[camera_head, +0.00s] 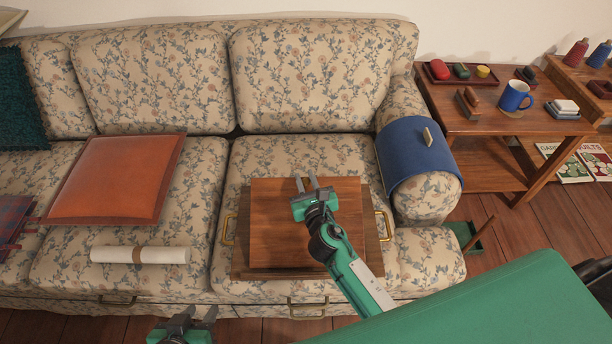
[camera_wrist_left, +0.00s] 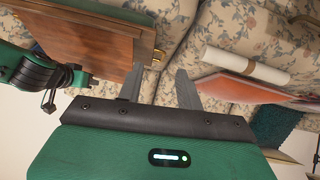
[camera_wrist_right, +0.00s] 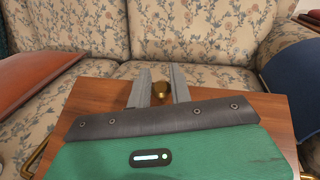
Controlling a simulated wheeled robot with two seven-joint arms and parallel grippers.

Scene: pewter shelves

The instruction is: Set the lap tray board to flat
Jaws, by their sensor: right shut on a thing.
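The lap tray has a reddish-brown board (camera_head: 275,225) over a darker wooden base (camera_head: 242,262) with brass side handles, on the sofa's right seat cushion. The board's far edge seems raised above the base; its exact angle is hard to tell. The tray also shows at the upper left of the left wrist view (camera_wrist_left: 95,45). My left gripper (camera_head: 195,316) is open and empty, in front of the sofa.
An orange cushion (camera_head: 115,180) and a rolled white paper (camera_head: 140,254) lie left of the tray. A blue cover (camera_head: 410,155) hangs over the right armrest. A side table (camera_head: 455,120) with a blue mug (camera_head: 514,96) stands further right.

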